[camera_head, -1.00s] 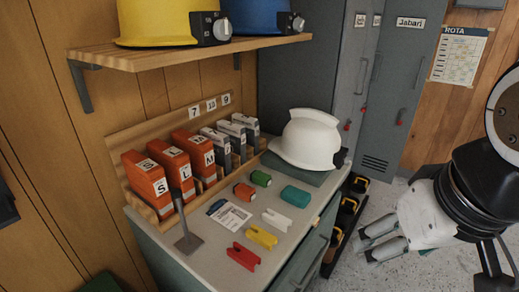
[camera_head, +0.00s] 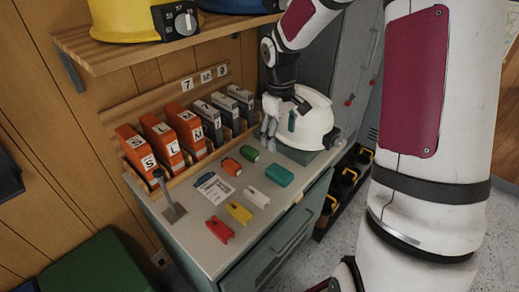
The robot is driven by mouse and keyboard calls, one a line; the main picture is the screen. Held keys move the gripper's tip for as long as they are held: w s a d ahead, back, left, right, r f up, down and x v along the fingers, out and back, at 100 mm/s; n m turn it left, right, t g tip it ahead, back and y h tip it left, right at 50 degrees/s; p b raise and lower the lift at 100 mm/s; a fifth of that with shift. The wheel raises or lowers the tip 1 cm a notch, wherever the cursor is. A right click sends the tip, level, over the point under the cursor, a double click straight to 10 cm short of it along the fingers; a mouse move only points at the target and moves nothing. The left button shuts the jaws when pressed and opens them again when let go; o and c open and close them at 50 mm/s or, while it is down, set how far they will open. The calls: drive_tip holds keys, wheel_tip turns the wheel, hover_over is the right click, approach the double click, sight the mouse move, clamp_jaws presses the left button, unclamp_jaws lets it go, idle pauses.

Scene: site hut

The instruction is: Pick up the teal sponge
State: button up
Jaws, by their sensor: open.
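The teal sponge (camera_head: 279,176) is a small rounded block lying flat on the grey counter top, near its right edge and in front of the white helmet. My gripper (camera_head: 269,130) points down above the back of the counter, beside and partly in front of the helmet. It is open and empty, and stands behind and above the sponge, apart from it. The sponge is in plain view.
Near the sponge lie a green block (camera_head: 250,154), an orange one (camera_head: 232,166), and white (camera_head: 257,197), yellow (camera_head: 239,212) and red (camera_head: 219,229) pieces. The white helmet (camera_head: 312,124) stands behind. A wooden shelf (camera_head: 110,62) overhangs the left. My arm hides the right.

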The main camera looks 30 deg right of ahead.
wheel_tip(320, 180, down, 4)
drive_tip(key=d, duration=0.2)
drive_tip(key=p, duration=0.1)
hover_over(280, 171)
drive_tip(key=shift+y, duration=0.4)
drive_tip(key=f, duration=0.8)
drive_tip(key=shift+s, duration=0.2)
drive_tip(key=shift+w+f+p, duration=0.15)
drive_tip(key=shift+f+p, duration=0.6)
drive_tip(key=shift+f, duration=1.95)
drive_tip(key=c, duration=1.2)
